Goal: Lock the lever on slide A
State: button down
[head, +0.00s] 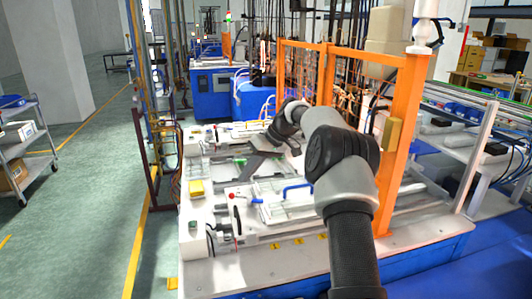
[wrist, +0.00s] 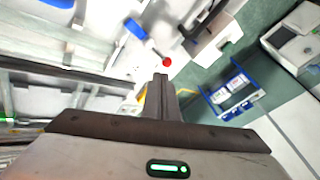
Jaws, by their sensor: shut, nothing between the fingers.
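My gripper (head: 250,167) is over the machine's white work bed, left of the orange frame, pointing down and left. In the wrist view its fingers (wrist: 161,80) are together with nothing between them. A red ball knob (wrist: 167,61) shows just beyond the fingertips, apart from them in the picture. A short blue handle (wrist: 135,28) is up and left of the knob. In the head view a red knob (head: 233,194) and a short blue handle (head: 257,201) sit at the bed's near left. I cannot tell which slide is A or read the lever's position.
A larger blue handle (head: 297,188) stands on a clear-topped slide. The orange frame (head: 400,130) rises close to the right of my arm.

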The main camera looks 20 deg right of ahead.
jog(key=p+v, duration=0.1)
jog(key=v, duration=1.1)
jog(key=shift+s+d, duration=0.15)
jog(key=shift+d, duration=0.35)
